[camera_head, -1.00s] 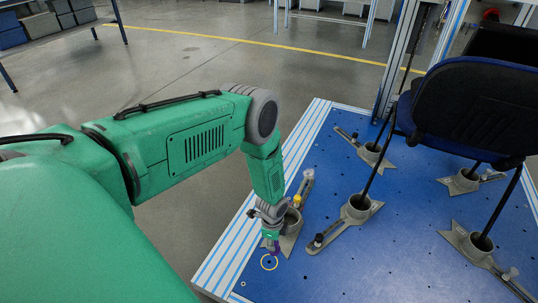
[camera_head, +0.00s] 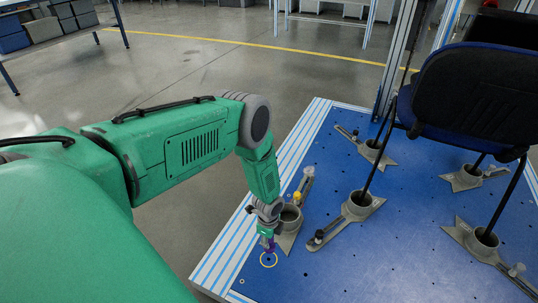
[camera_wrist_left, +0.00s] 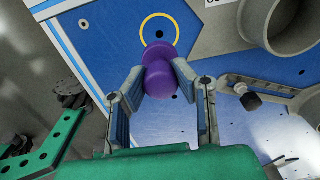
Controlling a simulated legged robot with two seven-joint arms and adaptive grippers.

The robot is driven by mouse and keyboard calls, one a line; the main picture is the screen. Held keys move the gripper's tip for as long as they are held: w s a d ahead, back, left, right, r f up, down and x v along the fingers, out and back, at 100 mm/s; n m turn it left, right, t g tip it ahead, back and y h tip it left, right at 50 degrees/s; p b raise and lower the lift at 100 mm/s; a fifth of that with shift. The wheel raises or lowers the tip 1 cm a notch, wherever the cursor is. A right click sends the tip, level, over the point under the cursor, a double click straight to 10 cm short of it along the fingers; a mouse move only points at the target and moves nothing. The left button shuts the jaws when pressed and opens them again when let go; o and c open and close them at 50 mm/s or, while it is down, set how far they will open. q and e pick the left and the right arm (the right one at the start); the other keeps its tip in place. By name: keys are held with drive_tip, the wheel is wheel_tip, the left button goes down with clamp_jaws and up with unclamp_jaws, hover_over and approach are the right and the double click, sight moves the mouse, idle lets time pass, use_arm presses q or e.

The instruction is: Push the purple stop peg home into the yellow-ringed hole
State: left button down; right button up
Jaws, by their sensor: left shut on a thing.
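The purple stop peg (camera_wrist_left: 160,75) is held between the two fingers of my left gripper (camera_wrist_left: 161,85). In the head view the peg (camera_head: 270,246) shows small below the left gripper (camera_head: 266,236), just above the yellow ring on the blue plate. The yellow-ringed hole (camera_wrist_left: 160,34) shows open in the wrist view, with the peg's end over the ring's near edge. In the head view the yellow ring (camera_head: 262,264) is clear around its hole. The peg looks apart from the hole; its exact height above the plate is hard to tell. My right gripper is not in view.
A grey clamp foot with a round cup (camera_head: 290,217) stands close beside my left gripper. More grey clamp feet (camera_head: 358,207) hold the legs of a dark blue chair (camera_head: 470,100). The blue plate (camera_head: 330,270) is bare toward the front.

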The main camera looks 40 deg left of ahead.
use_arm(q)
drive_tip(key=f+b, duration=0.1)
drive_tip(key=f, duration=0.3)
drive_tip(key=shift+a+b, duration=0.35)
drive_tip(key=shift+a, duration=0.05)
drive_tip(key=shift+d+f, duration=0.15)
drive_tip(key=shift+f, duration=0.15)
drive_tip(key=shift+d+r, duration=0.1)
drive_tip(key=shift+d, duration=0.05)
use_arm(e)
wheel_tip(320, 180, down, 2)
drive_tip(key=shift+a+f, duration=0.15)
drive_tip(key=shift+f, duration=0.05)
use_arm(q)
drive_tip(key=shift+a, duration=0.2)
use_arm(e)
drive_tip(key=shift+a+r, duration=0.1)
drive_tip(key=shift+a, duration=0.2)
use_arm(q)
drive_tip(key=shift+d, duration=0.2)
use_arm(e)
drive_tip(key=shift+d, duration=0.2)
use_arm(q)
drive_tip(key=shift+a, duration=0.2)
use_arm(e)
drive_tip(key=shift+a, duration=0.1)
use_arm(q)
drive_tip(key=shift+d+f, duration=0.1)
drive_tip(key=shift+f, duration=0.55)
drive_tip(key=shift+f, duration=0.3)
